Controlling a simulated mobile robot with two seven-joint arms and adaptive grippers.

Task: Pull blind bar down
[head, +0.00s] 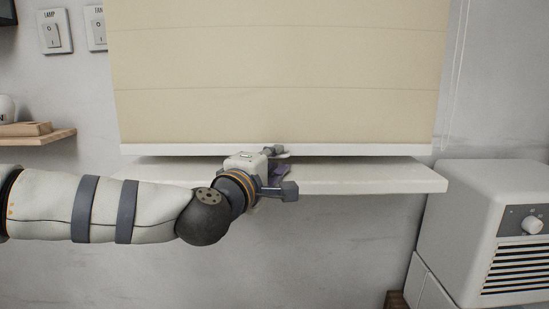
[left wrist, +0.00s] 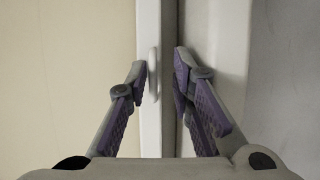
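The cream blind (head: 280,70) hangs in the middle of the head view, with a white blind bar (head: 370,149) along its bottom edge. My left gripper (head: 278,168) is at the middle of the bar, one finger over the bar and the other lower, in front of the sill. In the left wrist view the bar (left wrist: 149,120) runs between the open fingers (left wrist: 160,78) of the gripper. A small pale tab (left wrist: 153,72) on the bar lies between the fingertips. I cannot tell whether a finger touches it. My right gripper is not in view.
A white sill (head: 400,178) sticks out just below the bar. A white heater (head: 490,235) stands at right. A wooden shelf (head: 40,136) and wall switches (head: 54,32) are at left. A thin cord (head: 456,80) hangs right of the blind.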

